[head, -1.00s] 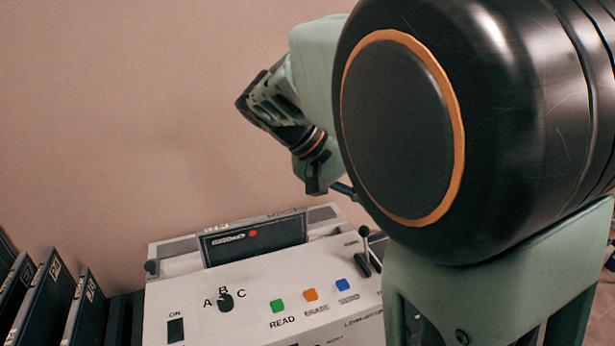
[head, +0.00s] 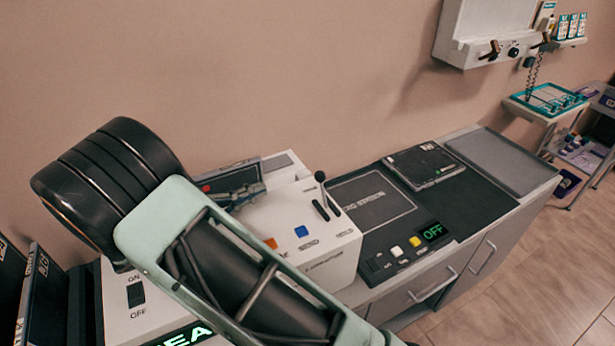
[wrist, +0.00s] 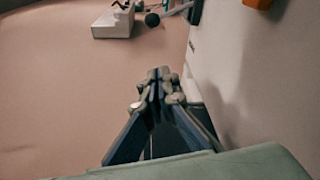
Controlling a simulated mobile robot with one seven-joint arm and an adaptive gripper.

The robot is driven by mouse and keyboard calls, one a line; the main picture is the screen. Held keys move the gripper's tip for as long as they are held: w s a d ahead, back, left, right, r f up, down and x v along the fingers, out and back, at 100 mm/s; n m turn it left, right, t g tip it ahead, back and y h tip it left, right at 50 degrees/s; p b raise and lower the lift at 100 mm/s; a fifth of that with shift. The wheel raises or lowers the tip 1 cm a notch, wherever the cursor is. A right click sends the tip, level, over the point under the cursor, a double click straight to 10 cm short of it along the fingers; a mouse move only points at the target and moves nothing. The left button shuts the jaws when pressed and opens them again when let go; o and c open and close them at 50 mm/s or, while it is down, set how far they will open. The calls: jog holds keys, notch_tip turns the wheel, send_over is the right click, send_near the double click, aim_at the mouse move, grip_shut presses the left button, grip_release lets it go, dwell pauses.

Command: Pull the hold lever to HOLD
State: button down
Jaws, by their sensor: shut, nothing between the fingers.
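The lever (head: 321,190) stands upright at the right end of the white console (head: 335,265), with a black ball knob and a dark slot plate at its base. Its small label is unreadable. In the wrist view, the lever's black knob (wrist: 152,19) and grey rod show near the top, beyond my fingertips. My gripper (head: 262,189) is low over the console's rear, left of the lever and apart from it. In the wrist view, my gripper (wrist: 160,76) is shut with nothing in it. My arm hides the console's middle.
Orange (head: 270,243) and blue (head: 301,231) buttons sit on the console in front of the lever. A dark counter (head: 400,205) with a green OFF display (head: 432,232) lies to the right. A white wall unit (head: 465,50) hangs farther right. Space above the counter is clear.

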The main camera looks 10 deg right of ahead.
aim_at(323, 190)
jog(key=shift+a+f, duration=0.2)
jog(key=shift+f, duration=0.1)
jog(key=p+x, duration=0.2)
jog(key=x, duration=0.7)
jog(key=shift+w+d+r, duration=0.1)
jog(key=shift+w+d, duration=0.05)
jog(key=shift+d, duration=0.2)
jog(key=shift+s+d+r+p, duration=0.2)
jog(key=shift+s+d+p, duration=0.15)
jog(key=shift+d, duration=0.2)
jog(key=shift+s+d+r+p, duration=0.2)
jog(key=shift+s+d, duration=0.3)
jog(key=shift+d, duration=0.05)
jog(key=shift+s+d, duration=0.35)
jog(key=shift+d, duration=0.05)
